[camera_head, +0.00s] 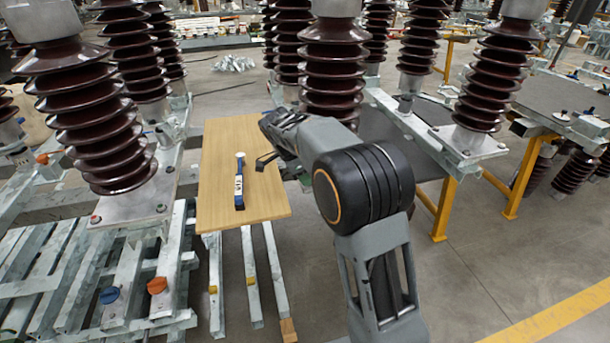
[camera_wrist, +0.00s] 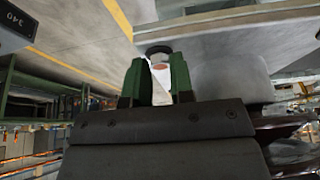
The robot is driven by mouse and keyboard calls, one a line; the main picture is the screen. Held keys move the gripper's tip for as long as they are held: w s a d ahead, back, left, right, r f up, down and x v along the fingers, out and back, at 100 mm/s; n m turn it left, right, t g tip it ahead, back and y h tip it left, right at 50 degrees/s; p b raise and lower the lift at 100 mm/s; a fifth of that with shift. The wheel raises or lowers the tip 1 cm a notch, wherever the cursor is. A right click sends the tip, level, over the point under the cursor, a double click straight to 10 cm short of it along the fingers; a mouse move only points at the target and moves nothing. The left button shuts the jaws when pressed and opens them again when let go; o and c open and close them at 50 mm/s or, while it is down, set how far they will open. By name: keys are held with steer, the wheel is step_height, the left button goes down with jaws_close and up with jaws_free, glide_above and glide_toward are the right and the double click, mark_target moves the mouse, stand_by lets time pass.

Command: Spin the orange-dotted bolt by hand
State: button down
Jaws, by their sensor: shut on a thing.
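In the wrist view my gripper (camera_wrist: 158,68) has its two green fingers close around a pale piece with an orange-red spot on it, which I take to be the orange-dotted bolt (camera_wrist: 160,66). A dark round piece (camera_wrist: 158,49) shows just beyond the fingertips, against a grey metal edge. In the head view my gripper (camera_head: 266,160) is partly hidden by my own arm, over the right edge of the wooden board. I cannot make out the bolt in the head view.
A blue-and-white tool (camera_head: 239,186) lies on the wooden board (camera_head: 222,150). Brown ribbed insulators (camera_head: 92,115) stand on metal frames on both sides. Orange (camera_head: 157,285) and blue (camera_head: 110,295) caps sit on the left frame. The floor at lower right is clear.

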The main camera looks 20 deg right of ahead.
steer(key=c, duration=1)
jaws_free()
steer(key=p+v, duration=0.2)
steer(key=v, duration=1.2)
steer(key=shift+f, duration=0.1)
